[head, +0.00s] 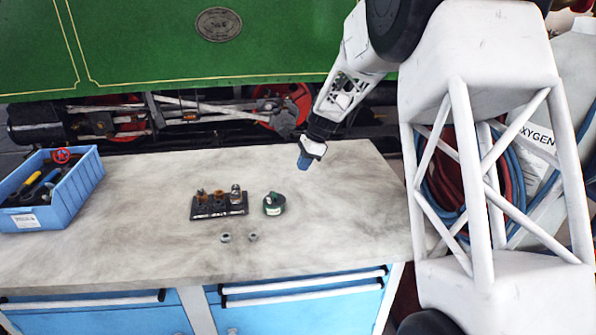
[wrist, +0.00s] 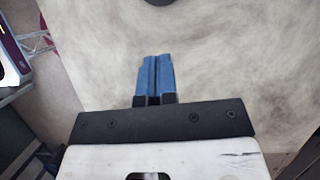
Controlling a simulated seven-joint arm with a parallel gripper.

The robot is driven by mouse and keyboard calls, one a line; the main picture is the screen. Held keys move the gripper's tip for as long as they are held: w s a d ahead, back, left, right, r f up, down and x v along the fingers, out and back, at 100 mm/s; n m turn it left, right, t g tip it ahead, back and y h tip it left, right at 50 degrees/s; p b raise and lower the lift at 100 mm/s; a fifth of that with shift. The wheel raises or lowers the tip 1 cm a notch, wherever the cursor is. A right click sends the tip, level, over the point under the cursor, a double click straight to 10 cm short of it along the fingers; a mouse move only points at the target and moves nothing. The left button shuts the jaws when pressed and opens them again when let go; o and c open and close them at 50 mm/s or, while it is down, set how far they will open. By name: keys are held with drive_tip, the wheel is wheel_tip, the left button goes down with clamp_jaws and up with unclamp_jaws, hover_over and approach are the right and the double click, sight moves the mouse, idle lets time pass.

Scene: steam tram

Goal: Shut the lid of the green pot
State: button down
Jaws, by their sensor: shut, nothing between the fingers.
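The small dark green pot (head: 273,204) stands on the workbench, right of the middle of the bench top in the head view. It has a pale label on its front. It is too small in the picture to tell how its lid stands. My gripper (head: 304,163) hangs over the bench, behind and to the right of the pot and apart from it. In the wrist view, the blue fingers of my gripper (wrist: 154,76) are together with nothing between them. Only a dark rounded edge shows at the top of that view, and I cannot tell what it is.
A black holder (head: 218,206) with small metal parts stands just left of the pot. Two small nuts (head: 225,237) (head: 253,237) lie in front. A blue tool bin (head: 60,195) is at the far left. The bench top (head: 345,210) is clear on the right.

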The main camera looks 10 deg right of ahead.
drive_tip(key=shift+w+d, duration=0.25)
drive_tip(key=shift+w, duration=0.1)
drive_tip(key=shift+f, duration=0.1)
approach(278, 200)
drive_tip(key=f, duration=0.2)
drive_tip(key=d+f, duration=0.1)
drive_tip(key=f, duration=0.2)
drive_tip(key=shift+w+d+f, duration=0.25)
drive_tip(key=shift+d+f, duration=0.05)
drive_tip(key=shift+d, duration=0.05)
drive_tip(key=shift+s+a+r, duration=0.15)
drive_tip(key=shift+a+r, duration=0.05)
drive_tip(key=shift+a, duration=1.7)
drive_tip(key=shift+s, duration=0.1)
